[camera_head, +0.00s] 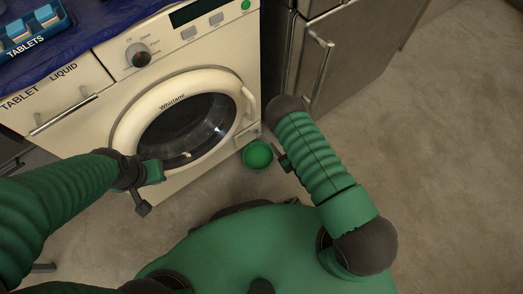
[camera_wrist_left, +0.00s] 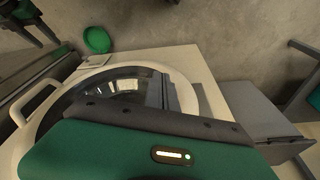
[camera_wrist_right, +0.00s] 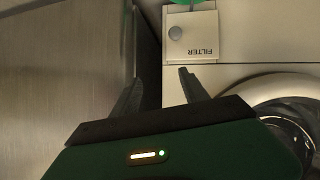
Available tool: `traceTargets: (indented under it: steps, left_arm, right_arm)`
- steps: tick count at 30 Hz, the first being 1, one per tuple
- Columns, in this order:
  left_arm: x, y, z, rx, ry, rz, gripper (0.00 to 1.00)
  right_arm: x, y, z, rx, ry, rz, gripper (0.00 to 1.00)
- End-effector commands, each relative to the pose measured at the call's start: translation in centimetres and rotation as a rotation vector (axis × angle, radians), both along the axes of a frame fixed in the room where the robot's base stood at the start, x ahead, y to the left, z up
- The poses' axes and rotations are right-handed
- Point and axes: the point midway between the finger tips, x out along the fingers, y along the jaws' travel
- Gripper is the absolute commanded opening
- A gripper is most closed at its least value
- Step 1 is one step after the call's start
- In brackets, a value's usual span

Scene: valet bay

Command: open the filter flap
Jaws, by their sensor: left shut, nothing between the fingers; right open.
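The filter flap (camera_wrist_right: 192,36) is a small pale panel with a round button and the word FILTER. It looks shut, flush on the lower right front of the washing machine (camera_head: 200,52). It also shows in the left wrist view (camera_wrist_left: 94,61). My right gripper (camera_wrist_right: 158,82) is open and empty, its fingers apart from the flap, beside the metal cabinet. In the head view it is mostly hidden by my right arm. My left gripper (camera_wrist_left: 160,92) is shut and empty in front of the round door (camera_head: 187,110); the head view shows its hand at the door's lower left.
A green bowl (camera_head: 257,155) is on the floor below the flap. A metal cabinet (camera_head: 335,60) with a bar handle stands close at the right. The door handle (camera_head: 249,103) juts out near the flap. A blue tray of tablets (camera_head: 35,28) is on top. Floor at the right is clear.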

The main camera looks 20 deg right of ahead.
Motion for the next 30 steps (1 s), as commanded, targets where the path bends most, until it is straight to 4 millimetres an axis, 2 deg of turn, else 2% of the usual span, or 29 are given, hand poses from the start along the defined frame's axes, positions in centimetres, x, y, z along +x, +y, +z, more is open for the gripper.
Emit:
traceTargets:
  steps: [1, 2, 4, 6, 9, 14, 24, 30]
  left_arm:
    - [0.0, 0.0, -3.8, 0.000, -0.001, 0.000, 0.00]
    - [0.0, 0.0, -4.5, 0.000, -0.001, 0.000, 0.00]
    - [0.0, 0.1, -5.4, 0.000, -0.001, 0.000, 0.00]
    - [0.0, 0.1, -5.8, 0.000, -0.001, 0.001, 0.00]
    - [0.0, 0.1, -6.2, 0.000, -0.002, 0.001, 0.00]
    - [0.0, 0.1, -8.3, 0.000, -0.002, 0.001, 0.00]
    - [0.0, 0.1, -14.1, 0.000, -0.001, 0.001, 0.00]
    - [-0.1, 0.2, -16.0, 0.000, -0.001, 0.001, 0.00]
  right_arm:
    - [-1.5, 0.4, -4.8, 0.002, -0.023, 0.034, 0.52]
    - [-2.1, 0.5, -5.6, 0.005, -0.041, 0.050, 0.52]
    - [-3.3, 0.8, -6.8, 0.011, -0.073, 0.080, 0.52]
    - [-3.8, 1.0, -7.2, 0.016, -0.093, 0.096, 0.52]
    - [-3.4, 1.2, -7.5, 0.021, -0.104, 0.104, 0.52]
    - [-0.6, 2.0, -8.9, 0.023, -0.107, 0.104, 0.52]
    - [7.4, 4.1, -12.4, 0.022, -0.105, 0.104, 0.52]
    - [10.4, 4.9, -13.3, 0.021, -0.102, 0.102, 0.52]
